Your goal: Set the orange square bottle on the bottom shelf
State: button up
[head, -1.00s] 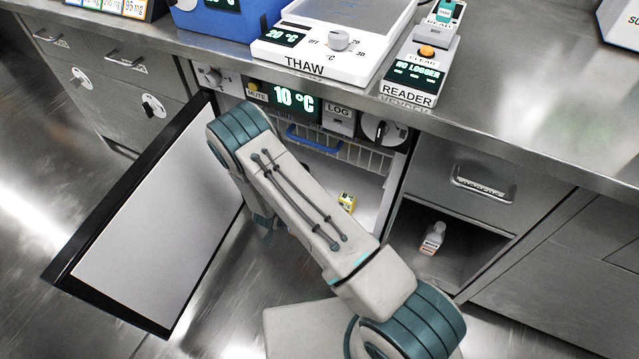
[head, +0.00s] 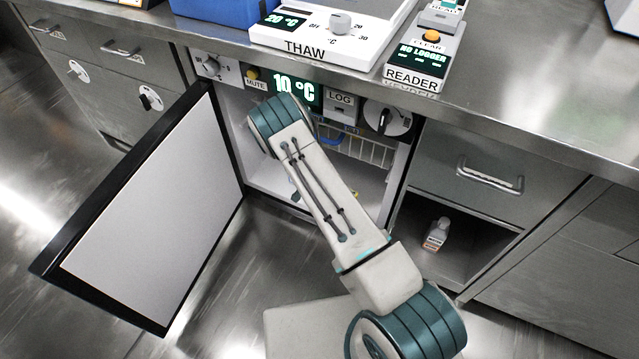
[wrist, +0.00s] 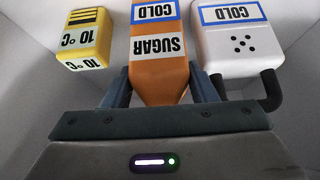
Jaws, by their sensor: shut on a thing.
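The orange square bottle (wrist: 160,75) shows in the wrist view, with a SUGAR label and a COLD band that read upside down. My gripper (wrist: 161,88) is shut on it, one finger on each side. In the head view my arm reaches into the open cold cabinet below the counter, and it hides the bottle and most of my gripper. The cabinet's pale bottom shelf (head: 368,190) shows beside my arm, below a wire basket (head: 370,150). I cannot tell whether the bottle touches the shelf.
In the wrist view, a yellow 10 °C block (wrist: 85,38) is left of the bottle, and a white COLD-banded object (wrist: 238,45) with a black tube is close on its right. The cabinet door (head: 150,210) stands open at left. A small bottle (head: 437,233) sits in the right cubby.

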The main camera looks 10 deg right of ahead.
notch_tip(320, 180, down, 2)
jog(key=shift+b, duration=0.3)
jog(key=shift+r, duration=0.1)
jog(key=o, duration=0.9)
jog(key=shift+f, duration=0.2)
jog(key=shift+r, duration=0.1)
jog(key=shift+a+r, duration=0.1)
jog(key=shift+r, duration=0.15)
jog(key=p+v, duration=0.4)
jog(key=v, duration=0.7)
jog(key=shift+s+a+r, duration=0.15)
jog(key=shift+s+r, duration=0.1)
